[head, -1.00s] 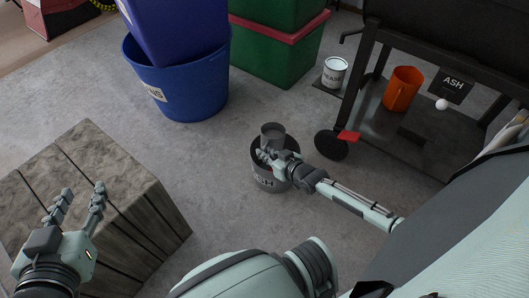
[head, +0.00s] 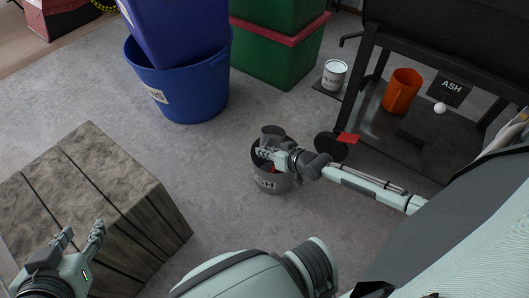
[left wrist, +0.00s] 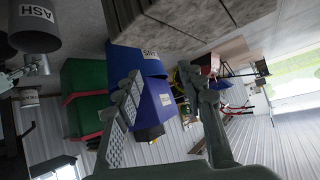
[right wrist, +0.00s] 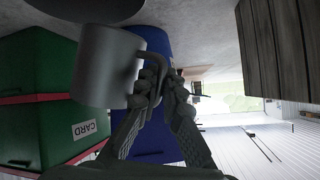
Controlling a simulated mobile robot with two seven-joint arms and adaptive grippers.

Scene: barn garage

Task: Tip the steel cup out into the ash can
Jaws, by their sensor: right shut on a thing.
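The steel cup (head: 271,132) is above the ash can (head: 271,184), a grey bucket labelled ASH on the floor. My right gripper (head: 264,153) is shut on the cup's handle; in the right wrist view the cup (right wrist: 104,65) hangs beside the fingers (right wrist: 165,88). The cup looks tilted in the head view, but its inside is not clear. A small red patch shows inside the can; I cannot tell what it is. The can also shows in the left wrist view (left wrist: 35,30). My left gripper (head: 84,240) is open and empty near the wooden block.
The wooden block (head: 95,185) stands at the left. A blue bin (head: 185,95) and green CARD boxes (head: 270,55) stand behind.

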